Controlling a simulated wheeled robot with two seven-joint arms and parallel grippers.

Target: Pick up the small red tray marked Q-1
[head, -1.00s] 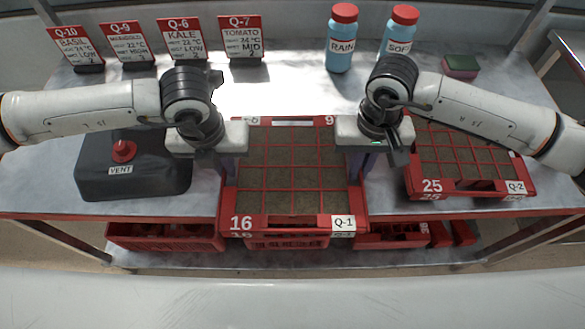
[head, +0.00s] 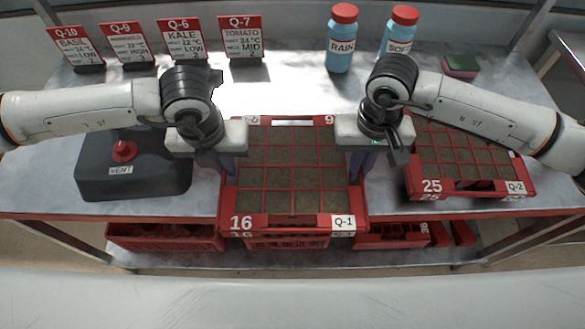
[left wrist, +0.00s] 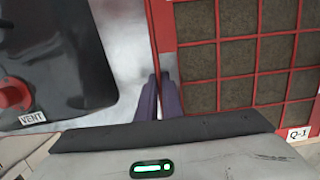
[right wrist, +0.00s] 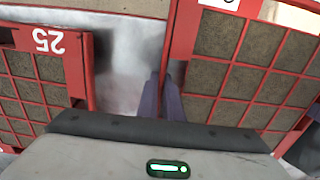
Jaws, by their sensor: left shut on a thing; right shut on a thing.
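The small red tray marked Q-1 (head: 285,222) sits in the middle of the table, its cells filled with brown soil. Its front edge bears the number 16 and the Q-1 label. My left gripper (head: 229,170) is shut on the tray's left wall, and my right gripper (head: 362,168) is shut on its right wall. The left wrist view shows the purple fingers (left wrist: 158,98) at the red wall of the tray (left wrist: 163,45). The right wrist view shows the other fingers (right wrist: 163,98) at the opposite wall (right wrist: 183,35). I cannot tell whether the tray is clear of the table.
A red tray marked Q-2 (head: 470,188) stands to the right, and a dark box labelled VENT (head: 135,180) to the left. Several sign cards (head: 184,40), two blue bottles (head: 340,45) and a sponge (head: 461,66) stand behind. Red trays (head: 165,238) lie on the lower shelf.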

